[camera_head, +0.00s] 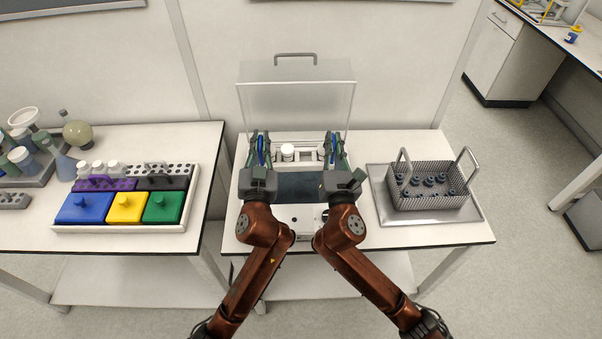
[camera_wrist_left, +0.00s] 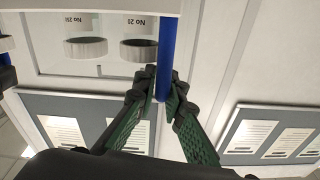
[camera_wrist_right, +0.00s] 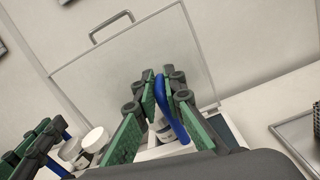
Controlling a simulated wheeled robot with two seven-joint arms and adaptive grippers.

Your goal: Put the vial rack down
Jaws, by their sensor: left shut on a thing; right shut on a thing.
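The white vial rack (camera_head: 306,154) is between my two grippers, with white-capped vials (camera_head: 288,152) in it. My left gripper (camera_head: 259,138) is shut on the blue handle at the rack's left end; this handle (camera_wrist_left: 166,50) shows between the fingers in the left wrist view. My right gripper (camera_head: 333,138) is shut on the right-end handle, a blue loop (camera_wrist_right: 164,98) in the right wrist view. The rack is over or within a white device with a dark plate (camera_head: 298,185) in front. My grippers hide much of the rack, and I cannot tell whether its underside touches anything.
A raised clear lid (camera_head: 295,105) with a grey handle stands behind the rack. A wire basket (camera_head: 432,188) with dark-capped items sits on a metal tray (camera_head: 400,215) at right. On the left bench, a white tray (camera_head: 120,229) holds coloured boxes. Glassware stands farther left.

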